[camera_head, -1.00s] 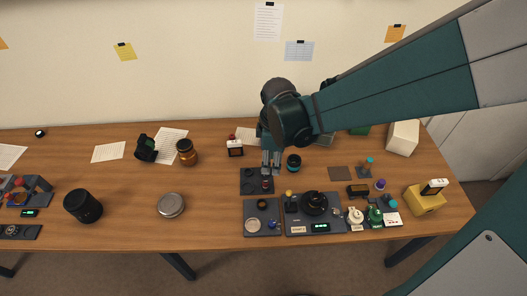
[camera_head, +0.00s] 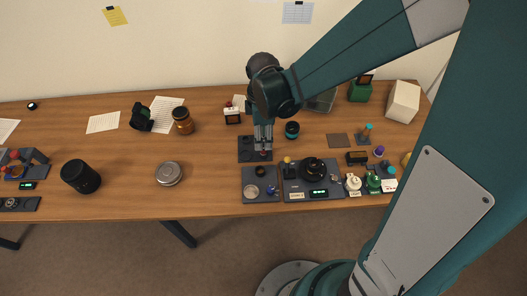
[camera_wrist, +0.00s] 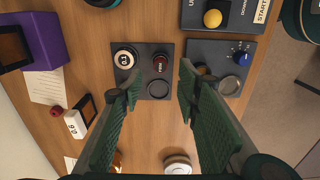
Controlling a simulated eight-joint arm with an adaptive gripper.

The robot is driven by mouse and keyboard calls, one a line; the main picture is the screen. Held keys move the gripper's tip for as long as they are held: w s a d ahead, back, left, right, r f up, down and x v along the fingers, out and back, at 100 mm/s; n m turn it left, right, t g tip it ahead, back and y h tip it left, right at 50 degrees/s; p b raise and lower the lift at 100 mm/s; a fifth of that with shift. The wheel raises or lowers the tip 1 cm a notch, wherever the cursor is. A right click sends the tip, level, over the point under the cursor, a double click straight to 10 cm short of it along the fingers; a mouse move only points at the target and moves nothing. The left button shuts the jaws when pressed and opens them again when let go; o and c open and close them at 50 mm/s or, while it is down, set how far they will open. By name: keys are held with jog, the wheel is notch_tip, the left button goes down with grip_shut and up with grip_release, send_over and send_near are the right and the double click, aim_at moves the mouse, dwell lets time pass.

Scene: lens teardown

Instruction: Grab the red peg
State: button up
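The red peg (camera_wrist: 160,63) shows in the wrist view as a dark red round top with small pale lettering. It stands in the upper right place of a dark square tray (camera_wrist: 144,52). My gripper (camera_wrist: 158,80) is open and empty, pointing down at the tray, with the peg showing in the gap between its fingers. In the head view my gripper (camera_head: 263,148) is over the tray (camera_head: 243,142) and hides most of the peg. I cannot tell how far the fingertips are above it.
A cream-topped round piece (camera_wrist: 125,59) sits left of the peg in the same tray, close to one finger. An empty round recess (camera_wrist: 158,88) is below the peg. A second dark tray (camera_head: 248,175) and a black-knobbed station (camera_head: 312,169) stand nearer the front edge.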

aim_at(264, 152)
jog(key=shift+f, duration=1)
jog(key=shift+d+f+b, duration=0.1)
jog(key=shift+f+b, duration=0.65)
jog(key=shift+f, duration=1.9)
jog(key=shift+c, duration=0.5)
jog(key=c, duration=0.8)
